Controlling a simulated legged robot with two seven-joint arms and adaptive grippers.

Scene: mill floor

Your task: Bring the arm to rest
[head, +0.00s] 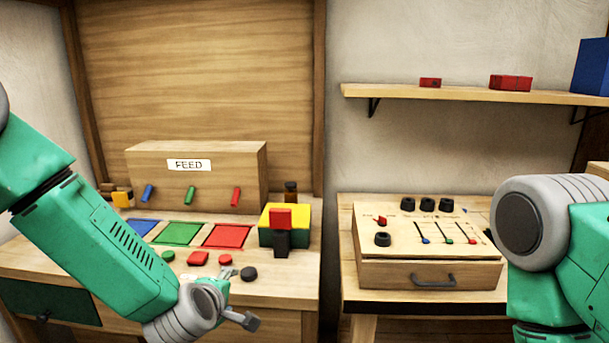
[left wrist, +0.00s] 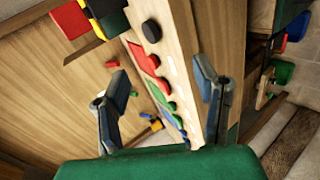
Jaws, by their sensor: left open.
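My left gripper (head: 240,298) is at the front edge of the left bench in the head view, its arm reaching in from the left. In the left wrist view my left gripper (left wrist: 150,84) shows two spread fingers with nothing held between them. A black round piece (head: 249,273) and a red piece (head: 198,258) lie on the bench just beyond it. I cannot tell whether the fingers touch the bench. My right arm shows as green and grey links at the right edge of the head view, but its gripper is out of the picture.
A wooden FEED box (head: 196,178) with blue, green and red levers stands on the left bench. A control box (head: 428,249) with knobs and a drawer stands on the right bench. A shelf (head: 450,93) hangs above.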

